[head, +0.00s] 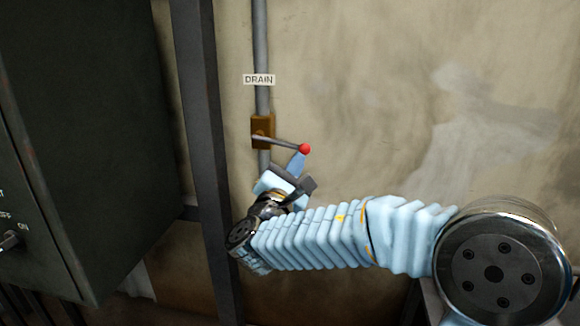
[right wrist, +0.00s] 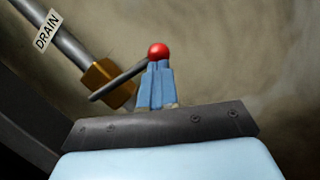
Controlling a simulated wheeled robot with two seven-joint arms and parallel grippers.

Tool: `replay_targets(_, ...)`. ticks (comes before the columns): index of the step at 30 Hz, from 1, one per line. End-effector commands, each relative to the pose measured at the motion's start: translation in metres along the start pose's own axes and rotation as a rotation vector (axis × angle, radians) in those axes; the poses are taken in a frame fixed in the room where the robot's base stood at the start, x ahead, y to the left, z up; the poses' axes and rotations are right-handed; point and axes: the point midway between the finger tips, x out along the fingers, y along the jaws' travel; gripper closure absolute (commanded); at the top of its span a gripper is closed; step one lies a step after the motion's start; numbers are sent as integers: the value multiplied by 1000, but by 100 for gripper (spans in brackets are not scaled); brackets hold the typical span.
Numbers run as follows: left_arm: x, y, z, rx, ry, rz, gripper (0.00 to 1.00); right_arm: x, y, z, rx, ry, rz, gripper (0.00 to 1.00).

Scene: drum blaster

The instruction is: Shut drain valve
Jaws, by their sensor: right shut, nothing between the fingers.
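The drain valve (head: 262,127) is a brass block on a grey vertical pipe under a label reading DRAIN (head: 259,79). Its lever (head: 283,142) points right and slightly down, across the pipe, and ends in a red ball (head: 305,149). My right gripper (head: 300,156) is just below the red ball, with its blue fingers shut and empty. In the right wrist view the closed fingers (right wrist: 158,82) point up at the red ball (right wrist: 158,50) and overlap the lever's end; I cannot tell whether they touch it. My left gripper is not in view.
A dark green cabinet (head: 90,130) with a switch (head: 10,241) stands at the left. A dark vertical post (head: 200,130) runs between it and the pipe. The stained wall (head: 400,80) to the right of the valve is clear.

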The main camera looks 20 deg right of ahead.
Motion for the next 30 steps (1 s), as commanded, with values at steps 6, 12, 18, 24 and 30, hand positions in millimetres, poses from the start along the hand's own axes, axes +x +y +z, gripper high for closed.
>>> replay_targets(6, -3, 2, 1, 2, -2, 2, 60, 4, 1, 11, 3, -3, -5, 100)
replay_targets(12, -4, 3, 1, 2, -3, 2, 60, 6, 2, 15, 4, -3, -6, 100)
replay_targets(18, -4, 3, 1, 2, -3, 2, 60, 7, 2, 16, 4, -3, -7, 100)
replay_targets(24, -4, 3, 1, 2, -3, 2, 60, 7, 2, 16, 4, -4, -7, 100)
replay_targets(30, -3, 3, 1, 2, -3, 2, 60, 6, 2, 16, 4, -4, -8, 100)
